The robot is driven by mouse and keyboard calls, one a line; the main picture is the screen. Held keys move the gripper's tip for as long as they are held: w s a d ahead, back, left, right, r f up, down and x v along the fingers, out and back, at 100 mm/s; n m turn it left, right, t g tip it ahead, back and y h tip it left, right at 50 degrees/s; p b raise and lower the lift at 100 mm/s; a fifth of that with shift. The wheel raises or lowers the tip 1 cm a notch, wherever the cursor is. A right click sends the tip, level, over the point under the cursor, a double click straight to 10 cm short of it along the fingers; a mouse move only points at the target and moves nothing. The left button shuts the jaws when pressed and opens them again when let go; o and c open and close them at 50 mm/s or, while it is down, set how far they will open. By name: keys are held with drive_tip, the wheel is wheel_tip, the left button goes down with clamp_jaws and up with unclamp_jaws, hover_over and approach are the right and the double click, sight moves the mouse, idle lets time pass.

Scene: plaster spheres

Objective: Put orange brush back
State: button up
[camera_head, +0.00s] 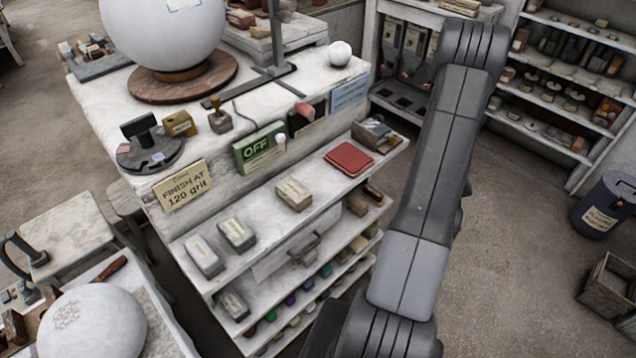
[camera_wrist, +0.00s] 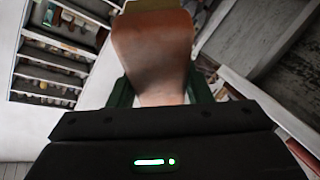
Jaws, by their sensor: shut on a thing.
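My gripper (camera_wrist: 160,92) shows in the wrist view, its two dark green fingers shut on an orange-brown block-like thing (camera_wrist: 152,48), which seems to be the orange brush. Its lower part between the fingers is paler and narrower, and its top reaches the upper edge of the view. I cannot tell which spot is the brush's own place.
A white workbench (camera_head: 225,180) holds a large plaster sphere (camera_head: 163,32), a red pad (camera_head: 349,158) and several blocks; small coloured items line its lower shelf. A shelf unit (camera_head: 560,70) stands at the back right. A dark bin (camera_head: 603,205) stands on the open floor (camera_head: 520,260).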

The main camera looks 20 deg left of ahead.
drive_tip(key=shift+w+a+r+g+b, duration=0.15)
drive_tip(key=shift+w+a+g+b, duration=0.25)
drive_tip(key=shift+a, duration=0.25)
drive_tip(key=s+a+r+g+y+b, duration=0.1)
drive_tip(key=s+a+r+g+b, duration=0.25)
drive_tip(key=s, duration=0.45)
drive_tip(key=s+a+r+n+g+y+b, duration=0.1)
drive_tip(key=s+a+r+g+b, duration=0.1)
drive_tip(key=s+a+g+b, duration=0.4)
drive_tip(key=s+a+r+g+y+b, duration=0.15)
drive_tip(key=s+a, duration=0.25)
drive_tip(key=s, duration=0.5)
drive_tip(key=shift+g, duration=0.4)
drive_tip(key=w+a+p, duration=0.1)
drive_tip(key=w+a, duration=0.1)
drive_tip(key=a, duration=0.4)
drive_tip(key=w+a+f, duration=0.1)
drive_tip(key=w+a, duration=0.1)
drive_tip(key=a, duration=0.4)
drive_tip(key=w+a+p, duration=0.1)
drive_tip(key=w+a, duration=0.2)
drive_tip(key=a, duration=0.3)
drive_tip(key=shift+w+f+p, duration=0.1)
drive_tip(key=shift+f+p, duration=0.15)
drive_tip(key=shift+p, duration=0.05)
wheel_tip(320, 180, down, 4)
drive_tip(key=shift+f, duration=0.25)
drive_tip(key=shift+f+p, duration=0.25)
drive_tip(key=shift+p, duration=0.05)
drive_tip(key=shift+w, duration=0.1)
